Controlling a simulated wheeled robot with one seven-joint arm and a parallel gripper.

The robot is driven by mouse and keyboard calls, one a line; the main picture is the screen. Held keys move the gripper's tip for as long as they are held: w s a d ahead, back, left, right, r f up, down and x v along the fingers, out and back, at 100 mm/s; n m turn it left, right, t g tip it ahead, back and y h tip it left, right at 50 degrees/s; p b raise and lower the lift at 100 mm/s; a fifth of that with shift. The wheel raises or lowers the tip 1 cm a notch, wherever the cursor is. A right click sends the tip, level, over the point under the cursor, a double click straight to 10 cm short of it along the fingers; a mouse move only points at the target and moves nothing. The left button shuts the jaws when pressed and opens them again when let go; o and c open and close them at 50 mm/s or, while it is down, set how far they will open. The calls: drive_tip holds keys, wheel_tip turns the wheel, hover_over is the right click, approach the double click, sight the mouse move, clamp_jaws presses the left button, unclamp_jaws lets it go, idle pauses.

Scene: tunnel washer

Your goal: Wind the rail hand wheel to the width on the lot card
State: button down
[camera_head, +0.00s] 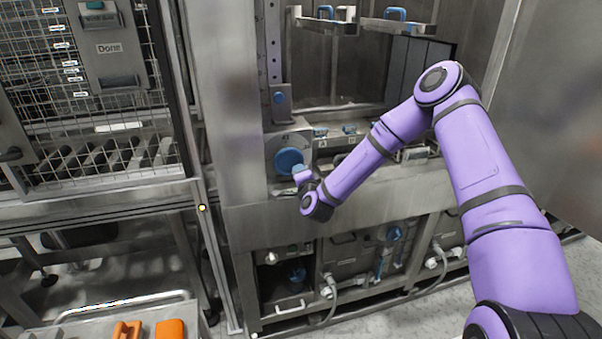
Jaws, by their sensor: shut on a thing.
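A blue round hand wheel (288,159) sits on a grey metal plate on the washer's front, left of its open chamber. My gripper (300,172) is at the wheel's lower right edge, shut on it. The gripper's wrist hides part of the contact, and the fingers are small in this view. My purple arm reaches in from the right. I cannot make out a width scale or read a lot card.
Blue-handled rails (398,14) cross the chamber's upper part. A cart (120,318) with orange items is at lower left. Pipes and blue valves sit below the washer.

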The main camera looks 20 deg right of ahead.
drive_tip(key=shift+s+a+f+m, duration=0.1)
drive_tip(key=shift+f+m, duration=0.2)
drive_tip(key=shift+m, duration=0.2)
drive_tip(key=c, duration=1)
unclamp_jaws()
drive_tip(key=shift+r, duration=0.1)
drive_tip(key=shift+o, duration=0.2)
drive_tip(key=s, duration=1)
drive_tip(key=shift+s, duration=0.35)
